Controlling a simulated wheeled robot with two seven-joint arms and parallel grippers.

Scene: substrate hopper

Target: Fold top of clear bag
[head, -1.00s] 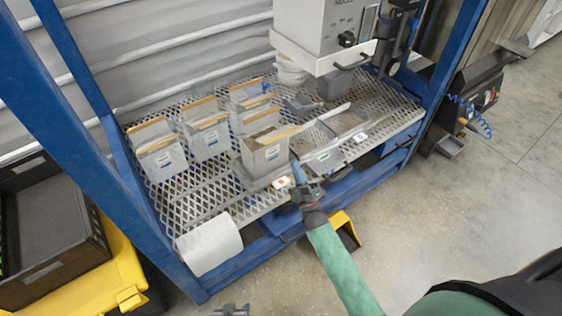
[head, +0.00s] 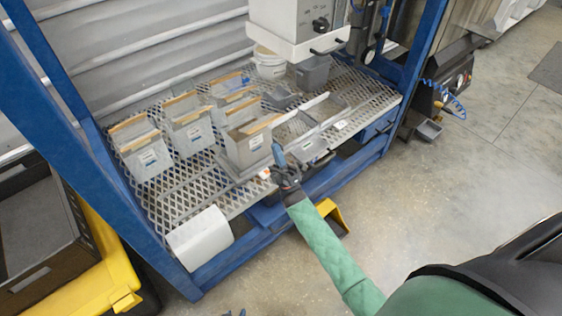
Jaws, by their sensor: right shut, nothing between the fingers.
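Several clear bags with grey contents and tan top edges stand upright on the mesh bench (head: 185,185). The nearest bag (head: 248,148) stands on a flat grey plate near the bench's front edge, and its top looks open. My right gripper (head: 279,155) is shut and empty, just right of this bag at the front edge. I cannot tell whether it touches the bag. Other bags stand behind and left: one at the far left (head: 145,155), one beside it (head: 189,130), and one at the back (head: 232,92).
A white hopper machine (head: 300,25) hangs over the bench's back right, near a white bucket (head: 268,65) and a grey bin (head: 312,72). A white roll (head: 200,238) is at the front left corner. Blue posts (head: 75,130) frame the bench. A black crate (head: 38,235) sits left.

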